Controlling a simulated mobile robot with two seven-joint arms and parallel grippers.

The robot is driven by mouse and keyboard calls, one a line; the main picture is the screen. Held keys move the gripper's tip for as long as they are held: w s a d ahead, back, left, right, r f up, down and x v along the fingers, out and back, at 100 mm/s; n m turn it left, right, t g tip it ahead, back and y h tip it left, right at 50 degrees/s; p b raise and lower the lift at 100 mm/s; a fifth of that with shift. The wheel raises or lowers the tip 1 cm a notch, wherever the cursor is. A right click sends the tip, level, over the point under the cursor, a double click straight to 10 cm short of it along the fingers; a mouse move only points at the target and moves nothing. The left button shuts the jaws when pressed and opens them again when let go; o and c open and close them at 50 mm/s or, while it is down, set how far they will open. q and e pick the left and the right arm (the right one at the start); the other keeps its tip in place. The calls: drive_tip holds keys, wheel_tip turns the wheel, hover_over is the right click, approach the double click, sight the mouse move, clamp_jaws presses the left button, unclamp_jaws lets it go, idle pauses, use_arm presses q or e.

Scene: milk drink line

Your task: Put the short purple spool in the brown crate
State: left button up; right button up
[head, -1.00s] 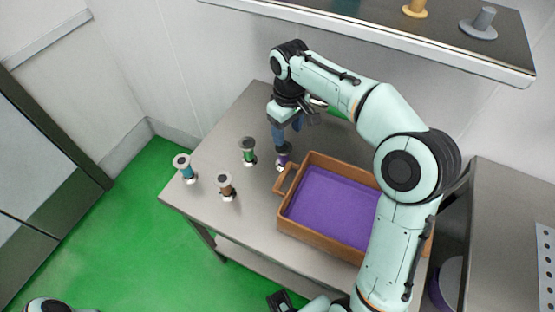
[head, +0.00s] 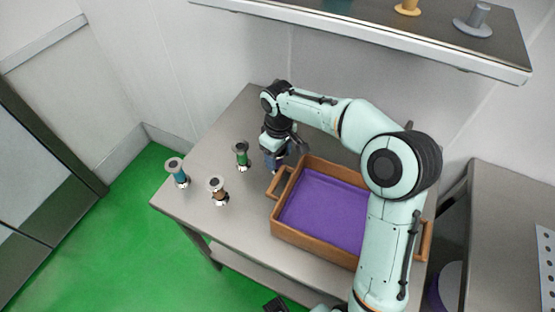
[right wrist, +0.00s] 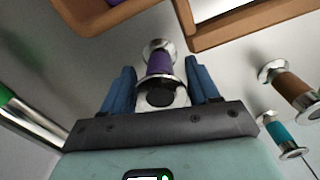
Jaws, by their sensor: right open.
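The short purple spool (right wrist: 159,62) stands on the table between the blue fingers of my right gripper (right wrist: 162,88), in the right wrist view. The fingers are open, one on each side, with gaps beside it. In the head view my right gripper (head: 274,162) is low over the table just left of the brown crate's handle, and it hides most of the spool. The brown crate (head: 310,244) has a purple inside and looks empty; the right arm covers part of it. A dark part at the bottom edge may be my left gripper (head: 276,304); its fingers cannot be made out.
A green spool (head: 242,155), a brown spool (head: 218,190) and a teal spool (head: 178,174) stand left of the gripper on the grey table (head: 243,225). A shelf (head: 440,52) hangs above. A green and silver thing (right wrist: 22,110) shows at the right wrist view's left.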

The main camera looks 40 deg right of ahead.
sight(278, 161)
wheel_tip(278, 161, down, 3)
drive_tip(key=shift+w+f, duration=0.1)
drive_tip(key=shift+f, duration=0.1)
drive_tip(key=shift+c, duration=0.2)
drive_tip(key=c, duration=1)
drive_tip(key=shift+r, duration=0.2)
clamp_jaws()
